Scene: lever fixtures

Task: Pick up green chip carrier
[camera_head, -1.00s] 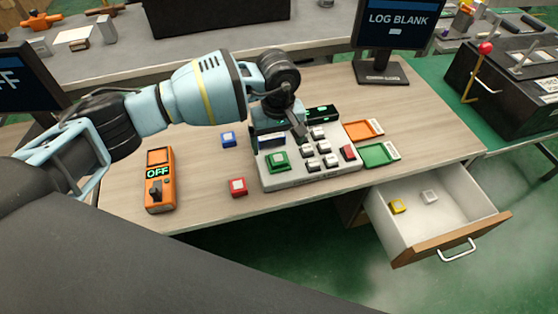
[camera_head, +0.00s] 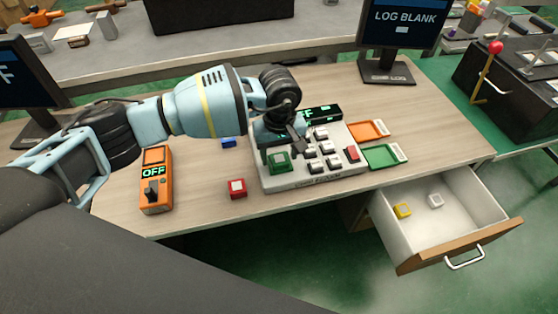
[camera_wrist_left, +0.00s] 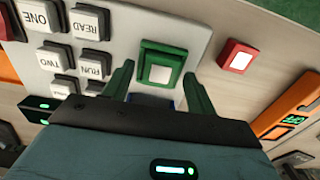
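The green chip carrier (camera_head: 279,161) has a pale square centre and sits at the left front of the grey button console (camera_head: 305,184). In the left wrist view the green chip carrier (camera_wrist_left: 160,66) lies ahead of my left gripper (camera_wrist_left: 158,74). Its two green fingers are apart, with tips on either side of the carrier's near part. I cannot tell whether they touch it. In the head view my left gripper (camera_head: 272,146) points down over the console just behind the carrier. My right gripper is in neither view.
A red carrier (camera_head: 237,188) and a partly hidden blue carrier (camera_head: 228,142) lie left of the console. An orange meter (camera_head: 156,181) stands further left. Orange (camera_head: 368,130) and green (camera_head: 384,157) trays are at right. The open drawer (camera_head: 455,222) holds yellow and white carriers.

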